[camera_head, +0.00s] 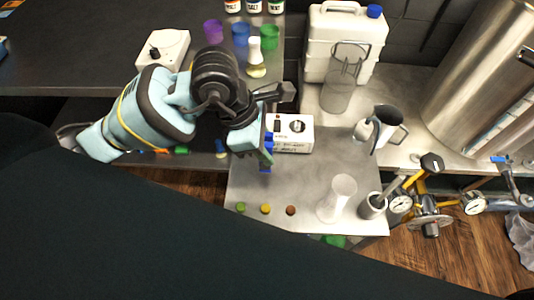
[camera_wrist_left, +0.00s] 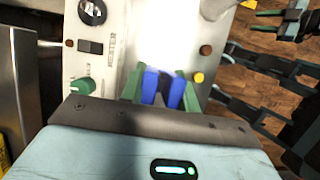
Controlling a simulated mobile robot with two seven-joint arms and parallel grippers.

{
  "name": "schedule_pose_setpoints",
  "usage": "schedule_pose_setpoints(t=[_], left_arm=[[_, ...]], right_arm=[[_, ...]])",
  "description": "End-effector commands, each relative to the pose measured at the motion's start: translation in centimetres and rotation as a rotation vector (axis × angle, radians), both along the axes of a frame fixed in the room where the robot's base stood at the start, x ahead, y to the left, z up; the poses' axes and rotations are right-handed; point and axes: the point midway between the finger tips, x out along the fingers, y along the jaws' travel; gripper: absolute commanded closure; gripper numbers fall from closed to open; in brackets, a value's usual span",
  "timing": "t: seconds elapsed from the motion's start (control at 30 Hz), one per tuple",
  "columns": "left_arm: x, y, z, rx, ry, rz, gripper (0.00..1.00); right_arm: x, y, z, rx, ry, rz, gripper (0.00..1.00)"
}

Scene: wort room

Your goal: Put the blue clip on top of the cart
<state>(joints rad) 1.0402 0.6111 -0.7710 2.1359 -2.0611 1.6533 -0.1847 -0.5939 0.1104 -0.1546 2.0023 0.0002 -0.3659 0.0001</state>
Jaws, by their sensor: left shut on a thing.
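The blue clip (camera_head: 266,169) is held in my left gripper (camera_head: 267,155), low over the left part of the steel cart top (camera_head: 255,188). In the left wrist view, two blue arms of the clip (camera_wrist_left: 150,84) show between the green fingers of the gripper (camera_wrist_left: 163,90), which is shut on it. The bright cart top lies behind the clip. I cannot tell whether the clip touches the surface. My left arm hides part of the area around it.
A white box (camera_head: 293,133) with a dial and switch stands right behind the clip. Green, yellow and brown caps (camera_head: 265,209) line the front. A clear flask (camera_head: 338,197) and metal cup (camera_head: 372,205) stand at the right. Bare steel lies between the clip and the caps.

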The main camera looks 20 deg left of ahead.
Motion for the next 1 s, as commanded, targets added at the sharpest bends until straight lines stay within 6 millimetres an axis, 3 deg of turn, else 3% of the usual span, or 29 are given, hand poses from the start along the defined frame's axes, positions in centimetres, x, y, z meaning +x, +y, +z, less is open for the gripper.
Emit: schedule_pose_setpoints(t=[0.37,0.77,0.8,0.93,1.0], left_arm=[[0.0,0.0,-3.7,0.0,0.002,0.001,0.91],[0.0,0.0,-4.2,0.001,0.0,0.0,0.91],[0.0,0.0,-4.1,0.001,0.0,0.0,0.64],[0.0,0.0,-4.0,0.0,0.0,0.0,0.47],[0.0,0.0,-4.0,0.0,0.0,0.0,0.47]], right_arm=[[0.1,0.0,-0.2,0.0,0.0,0.0,0.64],[-0.7,0.0,-0.6,0.001,0.015,0.0,0.64],[-0.7,0.0,-0.5,0.001,0.015,0.0,0.64],[-0.7,0.1,-0.5,0.001,0.014,-0.002,0.64],[-0.7,0.1,-0.5,0.001,0.015,-0.002,0.64]])
